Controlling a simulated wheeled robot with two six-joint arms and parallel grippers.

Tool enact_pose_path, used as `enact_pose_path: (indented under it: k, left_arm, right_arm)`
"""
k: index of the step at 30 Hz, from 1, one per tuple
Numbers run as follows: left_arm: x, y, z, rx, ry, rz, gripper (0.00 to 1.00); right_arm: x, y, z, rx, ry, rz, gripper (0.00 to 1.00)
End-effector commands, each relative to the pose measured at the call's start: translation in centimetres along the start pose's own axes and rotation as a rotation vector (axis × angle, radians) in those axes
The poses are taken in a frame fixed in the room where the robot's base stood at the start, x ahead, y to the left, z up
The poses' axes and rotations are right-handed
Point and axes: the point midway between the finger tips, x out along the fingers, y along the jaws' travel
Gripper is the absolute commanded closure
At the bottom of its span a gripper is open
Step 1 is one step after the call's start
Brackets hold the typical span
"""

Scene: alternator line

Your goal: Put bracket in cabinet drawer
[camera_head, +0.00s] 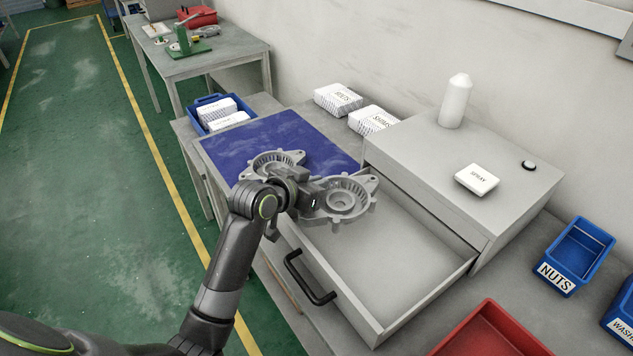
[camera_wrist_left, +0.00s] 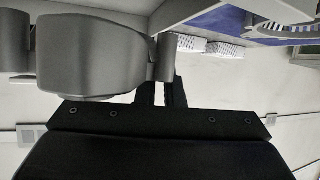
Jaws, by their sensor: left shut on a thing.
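My left gripper (camera_head: 312,190) is shut on a grey round metal bracket (camera_head: 346,203) with lugs. The held bracket is above the far end of the open cabinet drawer (camera_head: 375,318), apart from the drawer floor. In the left wrist view the gripper fingers (camera_wrist_left: 166,92) close on a stub of the bracket (camera_wrist_left: 90,50). A second, similar bracket (camera_head: 287,157) lies on the blue mat (camera_head: 315,143), partly hidden behind my gripper. The grey cabinet (camera_head: 425,165) has its drawer pulled out, with a black handle (camera_head: 308,280) on the front. The visible drawer floor is empty. My right gripper is not in view.
A white bottle (camera_head: 455,102) and a small white box (camera_head: 477,179) stand on the cabinet. White boxes (camera_head: 338,99) sit behind the mat, a blue bin (camera_head: 205,105) to its left. A red bin (camera_head: 490,330) and a blue nuts bin (camera_head: 577,255) are at the right.

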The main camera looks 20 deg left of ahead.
Motion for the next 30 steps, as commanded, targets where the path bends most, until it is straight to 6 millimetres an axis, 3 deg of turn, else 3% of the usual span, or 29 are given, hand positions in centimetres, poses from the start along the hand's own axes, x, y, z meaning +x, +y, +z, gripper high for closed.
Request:
enact_pose_path:
  k: [22, 23, 27, 30]
  left_arm:
    - [0.5, 0.1, 0.8, 0.0, 0.006, 0.001, 1.0]
    - [0.5, 0.0, 1.1, 0.0, 0.0, 0.001, 0.89]
    - [0.5, 0.0, 1.1, 0.0, 0.0, 0.001, 0.71]
    - [0.5, 0.0, 1.1, 0.0, 0.0, 0.001, 0.7]
  right_arm:
    - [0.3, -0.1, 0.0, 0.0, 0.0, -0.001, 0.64]
    - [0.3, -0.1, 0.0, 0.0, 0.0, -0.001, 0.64]
    - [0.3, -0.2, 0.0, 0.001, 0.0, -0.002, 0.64]
    - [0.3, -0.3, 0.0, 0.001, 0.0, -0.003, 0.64]
